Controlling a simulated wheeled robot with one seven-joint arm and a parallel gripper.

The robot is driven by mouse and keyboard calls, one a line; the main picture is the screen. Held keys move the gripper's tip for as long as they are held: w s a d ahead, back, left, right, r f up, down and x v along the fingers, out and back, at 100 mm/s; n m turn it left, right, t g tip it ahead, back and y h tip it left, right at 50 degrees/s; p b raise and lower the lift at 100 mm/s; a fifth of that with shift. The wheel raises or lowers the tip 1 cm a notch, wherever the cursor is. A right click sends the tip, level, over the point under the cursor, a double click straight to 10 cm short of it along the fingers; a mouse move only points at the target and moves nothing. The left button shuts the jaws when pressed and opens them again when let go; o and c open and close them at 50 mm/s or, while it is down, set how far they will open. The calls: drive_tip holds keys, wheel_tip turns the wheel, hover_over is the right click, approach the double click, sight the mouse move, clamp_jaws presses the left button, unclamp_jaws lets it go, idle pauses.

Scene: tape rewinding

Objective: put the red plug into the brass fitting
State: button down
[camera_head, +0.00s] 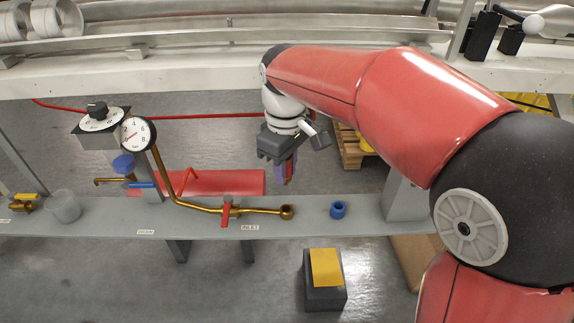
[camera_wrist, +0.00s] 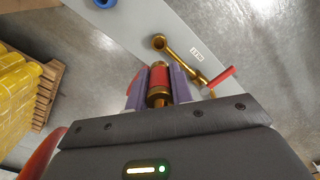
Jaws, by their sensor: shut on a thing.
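My gripper (camera_head: 285,172) hangs above and behind the grey bench, near the end of the brass pipe. In the wrist view my gripper (camera_wrist: 158,82) is shut on the red plug (camera_wrist: 159,77), a red cylinder with brass-coloured ends held between purple-grey fingers. In the head view the plug is mostly hidden by the fingers. The brass fitting (camera_head: 287,212) is the round open end of the brass pipe, at the bench's middle. It also shows in the wrist view (camera_wrist: 159,42), just beyond the plug and apart from it.
A blue ring-shaped piece (camera_head: 338,210) stands on the bench (camera_head: 375,215) right of the fitting. A red-handled valve (camera_head: 226,212) sits on the pipe to its left. A pressure gauge (camera_head: 138,133) stands farther left. A dark box with a yellow top (camera_head: 325,268) is in front.

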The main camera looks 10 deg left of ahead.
drive_tip(key=shift+d+f+b, duration=0.15)
drive_tip(key=shift+f+b, duration=2.35)
drive_tip(key=shift+f, duration=0.35)
drive_tip(key=shift+f+b, duration=0.35)
drive_tip(key=shift+f, duration=0.35)
drive_tip(key=shift+p, duration=0.55)
drive_tip(key=shift+f+b, duration=0.75)
drive_tip(key=shift+f, duration=0.55)
drive_tip(key=c, duration=1.1)
unclamp_jaws()
drive_tip(key=shift+c, duration=0.2)
drive_tip(key=shift+r, duration=0.15)
